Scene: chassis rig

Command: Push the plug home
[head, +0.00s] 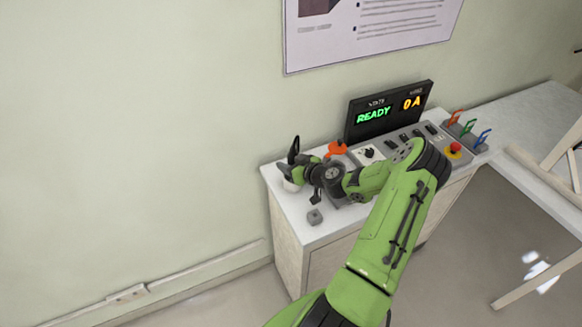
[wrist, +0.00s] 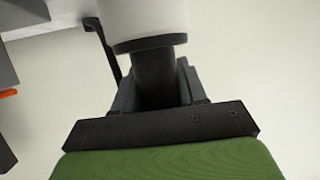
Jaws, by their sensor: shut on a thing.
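My gripper (head: 296,172) is at the left end of the counter, reaching leftward. In the wrist view, my gripper (wrist: 153,88) is shut on a dark stem or neck below a white rounded body with a dark rim (wrist: 148,20). This held white-and-black thing also shows partly in the head view (head: 291,185), mostly hidden by the gripper. I cannot tell for sure whether it is the plug. An orange part (head: 337,148) sits on the counter just right of and behind the gripper. No socket can be made out clearly.
A black display (head: 388,112) reads READY and 0 A. A control panel with switches and a red stop button (head: 455,148) lies below it. Coloured hooks (head: 468,127) stand at right.

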